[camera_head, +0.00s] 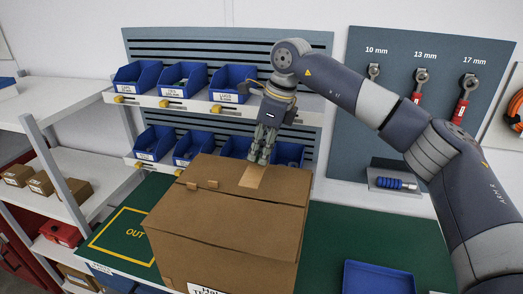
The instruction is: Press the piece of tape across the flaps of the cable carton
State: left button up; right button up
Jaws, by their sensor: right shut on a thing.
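The cable carton (220,218) is a large brown box on the green bench, its top flaps folded down with a seam running across the top. The piece of tape (253,177) is a light tan strip at the far half of the carton top; I cannot tell whether it lies flat on the flap or hangs just above it. My right gripper (259,160) comes down from above and is shut on the far end of the tape. My left gripper is not in view.
Blue bins (184,76) stand on shelves behind the carton. A green mat with a yellow outlined area (122,238) lies left. A blue tray (379,278) sits at front right.

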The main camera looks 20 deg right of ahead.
jog(key=shift+s+a+f+b, duration=0.2)
jog(key=shift+s+a+b, duration=0.15)
jog(key=shift+s, duration=0.1)
jog(key=shift+s+f, duration=0.1)
jog(key=shift+f, duration=0.15)
jog(key=shift+w+d+f+b, duration=0.1)
jog(key=shift+w+f+b, duration=0.1)
jog(key=shift+f+b, duration=0.35)
jog(key=shift+w+d+f+b, duration=0.15)
jog(key=shift+f+b, duration=0.2)
jog(key=shift+f, duration=0.35)
jog(key=shift+s+a+f+b, duration=0.1)
jog(key=shift+f+b, duration=0.35)
jog(key=shift+f, duration=0.15)
jog(key=shift+s+a+f+b, duration=0.1)
jog(key=shift+f+b, duration=0.35)
jog(key=shift+f, duration=0.15)
jog(key=shift+w+d+f+b, duration=0.15)
jog(key=shift+f+b, duration=0.15)
jog(key=shift+f, duration=0.3)
jog(key=o, duration=0.8)
